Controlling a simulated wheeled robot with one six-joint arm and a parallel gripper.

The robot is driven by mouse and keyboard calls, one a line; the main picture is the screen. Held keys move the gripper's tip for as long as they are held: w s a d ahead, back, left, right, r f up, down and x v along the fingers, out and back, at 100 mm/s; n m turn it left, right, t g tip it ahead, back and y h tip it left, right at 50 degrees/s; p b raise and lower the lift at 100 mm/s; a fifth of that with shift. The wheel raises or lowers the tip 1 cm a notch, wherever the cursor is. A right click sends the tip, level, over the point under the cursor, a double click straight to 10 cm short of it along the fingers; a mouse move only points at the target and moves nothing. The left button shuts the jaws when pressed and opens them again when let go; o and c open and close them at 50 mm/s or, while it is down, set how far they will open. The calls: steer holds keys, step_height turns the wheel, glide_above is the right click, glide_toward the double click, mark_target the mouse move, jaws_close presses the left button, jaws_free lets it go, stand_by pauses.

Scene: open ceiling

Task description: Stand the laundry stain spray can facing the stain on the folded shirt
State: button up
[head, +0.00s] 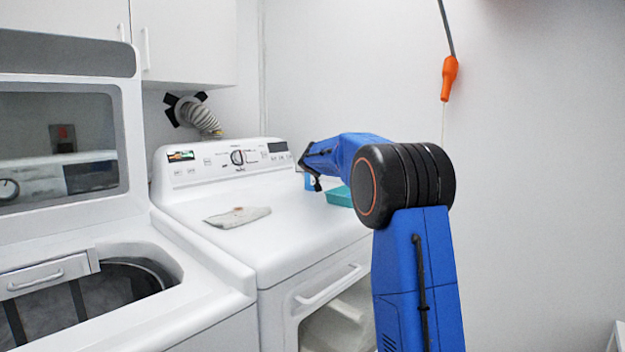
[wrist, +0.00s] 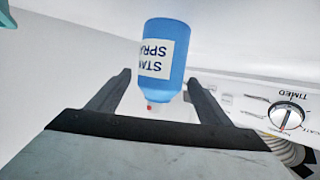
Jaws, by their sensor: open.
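The stain spray can (wrist: 166,60) is blue with a white label and a small red nozzle. In the wrist view it appears upside down, as do the label and the dryer panel. My gripper (wrist: 158,82) is open, with a finger on each side of the can's image; gaps show on both sides. I cannot tell how deep the can is between the fingers. In the head view my gripper is at the dryer's back right, and a bit of blue there (head: 309,182) seems to be the can. The folded shirt (head: 232,219), pale grey, lies flat on the dryer top with a small brownish stain (head: 238,209).
A teal tray (head: 340,196) sits right of my gripper, partly hidden by my arm. The dryer's control panel (head: 225,160) rises behind. The open washer tub (head: 110,280) is at left. The dryer top (head: 270,235) between shirt and front edge is clear.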

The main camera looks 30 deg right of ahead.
steer(key=x, duration=0.5)
steer(key=shift+s+f, duration=0.15)
steer(key=shift+f, duration=0.2)
steer(key=shift+c, duration=0.5)
steer(key=c, duration=1.4)
steer(key=shift+r, duration=0.15)
